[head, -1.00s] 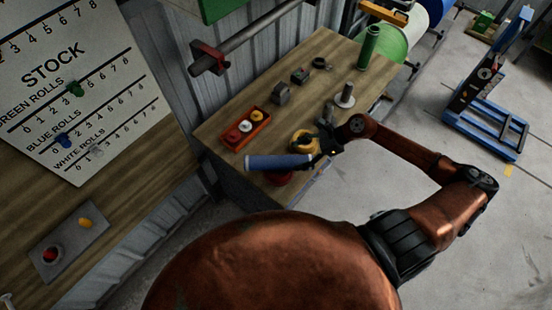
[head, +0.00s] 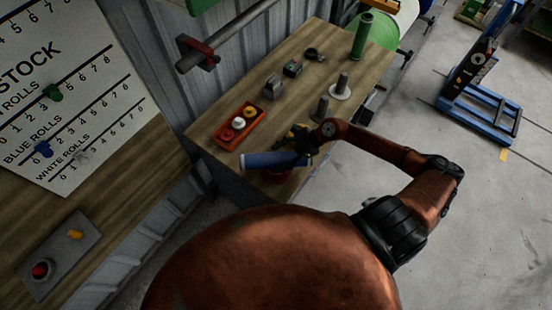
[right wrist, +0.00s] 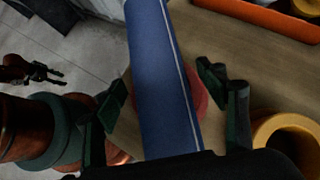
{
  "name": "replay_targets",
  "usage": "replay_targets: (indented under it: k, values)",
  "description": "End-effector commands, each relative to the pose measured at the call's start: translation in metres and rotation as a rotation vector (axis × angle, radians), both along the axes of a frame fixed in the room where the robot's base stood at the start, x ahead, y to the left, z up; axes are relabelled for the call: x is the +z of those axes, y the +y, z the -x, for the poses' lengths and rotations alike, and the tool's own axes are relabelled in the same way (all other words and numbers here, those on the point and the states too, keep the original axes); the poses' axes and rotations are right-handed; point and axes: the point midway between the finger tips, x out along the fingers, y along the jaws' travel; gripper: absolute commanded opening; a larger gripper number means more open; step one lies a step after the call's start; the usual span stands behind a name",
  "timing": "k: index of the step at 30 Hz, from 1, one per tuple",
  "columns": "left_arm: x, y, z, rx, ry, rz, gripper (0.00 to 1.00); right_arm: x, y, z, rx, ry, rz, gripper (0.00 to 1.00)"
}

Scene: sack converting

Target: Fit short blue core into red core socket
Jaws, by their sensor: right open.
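The short blue core (head: 276,159) lies roughly level across the front corner of the bench, over the red core socket (head: 276,178), which it partly hides. I cannot tell whether they touch. My right gripper (head: 302,148) is at the core's right end. In the right wrist view the blue core (right wrist: 160,75) runs between the open fingers of my right gripper (right wrist: 165,90), with gaps on both sides. Red parts of the socket (right wrist: 199,92) show behind it. A dark gripper-like shape (right wrist: 35,70), probably my left gripper, shows small at the far left there.
A yellow ring (right wrist: 288,138) stands close beside the right finger. A red-orange tray (head: 257,122) with small coloured pieces lies behind the core.

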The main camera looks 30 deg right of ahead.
Motion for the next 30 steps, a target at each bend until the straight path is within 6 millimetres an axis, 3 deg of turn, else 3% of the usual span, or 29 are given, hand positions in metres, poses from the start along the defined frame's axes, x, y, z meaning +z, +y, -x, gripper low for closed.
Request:
replay_targets:
  k: [11,30]
  values:
    - [0.0008,0.0004,0.0022,0.0,0.003,0.0,0.4,-0.0094,0.0085,-0.004,0.003,0.0,0.001,0.65]
    - [0.0008,0.0004,0.0027,0.0,0.004,-0.001,0.4,-0.0091,0.0084,-0.004,0.004,0.001,0.001,0.21]
